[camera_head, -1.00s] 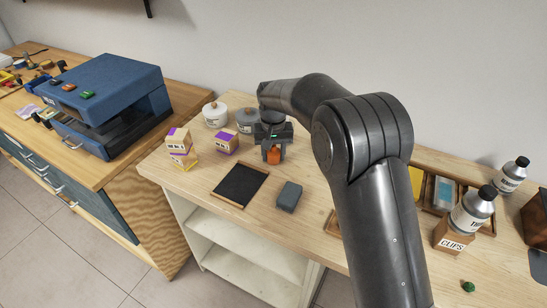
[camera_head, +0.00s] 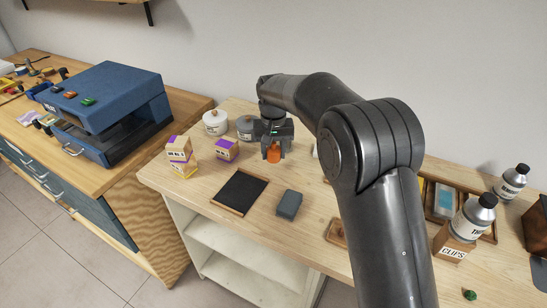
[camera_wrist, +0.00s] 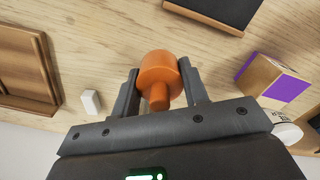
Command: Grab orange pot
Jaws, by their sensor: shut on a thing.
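The orange pot (camera_head: 273,155) is between the fingers of my gripper (camera_head: 273,152) in the head view, over the wooden table near its back. In the wrist view the orange pot (camera_wrist: 160,78) is a round body with a narrower knob toward the palm. Both fingers of my gripper (camera_wrist: 160,88) flank it, and the gripper is shut on it. The pot appears a little above the table top (camera_head: 200,195).
Purple-and-wood boxes (camera_head: 227,149), a black tray (camera_head: 240,191) and a grey block (camera_head: 289,204) lie nearby. Bottles (camera_head: 474,216) and trays are at right.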

